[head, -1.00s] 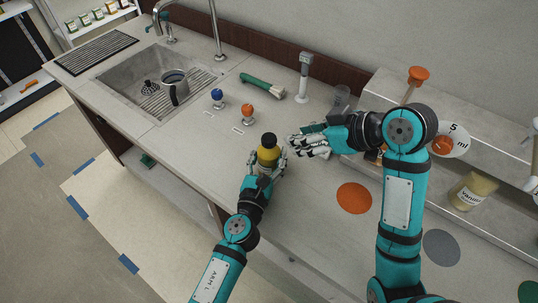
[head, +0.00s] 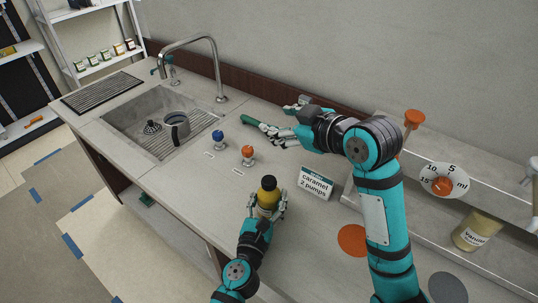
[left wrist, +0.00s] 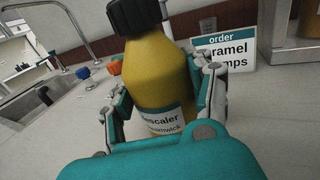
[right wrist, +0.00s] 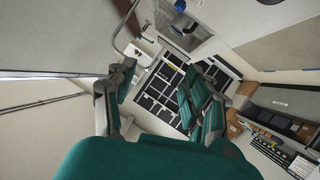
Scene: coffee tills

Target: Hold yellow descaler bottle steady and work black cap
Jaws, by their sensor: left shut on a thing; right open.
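The yellow descaler bottle (head: 266,199) stands about upright near the counter's front edge. It also fills the middle of the left wrist view (left wrist: 158,80). Its black cap (head: 269,183) sits on top and also shows in the left wrist view (left wrist: 135,14). My left gripper (head: 267,208) is shut on the bottle's body, a finger on either side. My right gripper (head: 284,134) is open, apart from the cap, farther back by the green handle. The right wrist view shows its spread fingers (right wrist: 160,95) with nothing between them; the bottle is not in that view.
An order card (head: 316,183) stands right of the bottle. Blue (head: 218,139) and orange (head: 248,155) knobs stand left, near the sink (head: 125,110) with a pitcher (head: 177,128). A green handle (head: 254,121) lies behind. An orange disc (head: 352,240) lies right.

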